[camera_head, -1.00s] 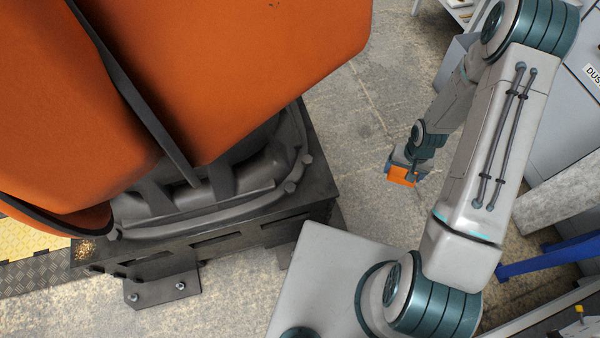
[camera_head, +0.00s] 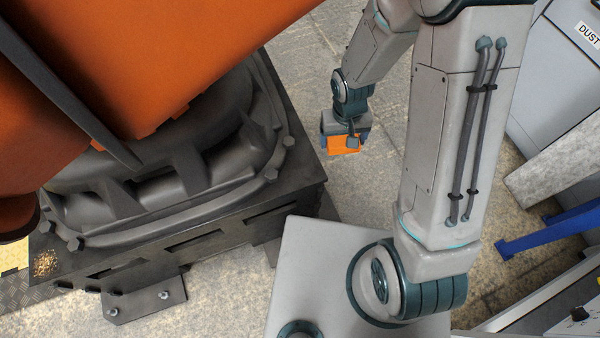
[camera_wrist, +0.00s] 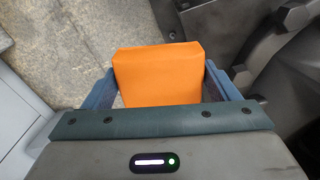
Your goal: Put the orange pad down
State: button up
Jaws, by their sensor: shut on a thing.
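The orange pad (camera_head: 343,145) is a small block held at the end of my arm in the head view, beside the dark machine base. In the wrist view the orange pad (camera_wrist: 158,75) sits between the two blue fingers of my gripper (camera_wrist: 160,88), which is shut on it. My gripper (camera_head: 346,136) also shows in the head view, partly covering the pad. Grey floor shows beyond the pad in the wrist view, and the pad appears held above it.
A large orange machine (camera_head: 150,60) on a dark base (camera_head: 240,210) fills the left. A grey cabinet (camera_head: 555,90), a pale slab (camera_head: 555,175) and a blue bar (camera_head: 545,240) stand at the right. Floor (camera_head: 400,130) shows between. Small brown bits (camera_head: 45,263) lie on the base's corner.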

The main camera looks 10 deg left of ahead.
jog(key=s+a+n+b, duration=0.2)
jog(key=s+a+b, duration=0.1)
jog(key=s+b, duration=0.3)
jog(key=s+a+n+b, duration=0.1)
jog(key=s+a+b, duration=0.25)
jog(key=s, duration=0.35)
jog(key=p, duration=0.3)
send_over(300, 168)
notch_tip(300, 168, down, 8)
jog(key=shift+s+r, duration=0.1)
jog(key=shift+a+f+b, duration=0.1)
jog(key=shift+f+b, duration=0.45)
jog(key=shift+f, duration=1.55)
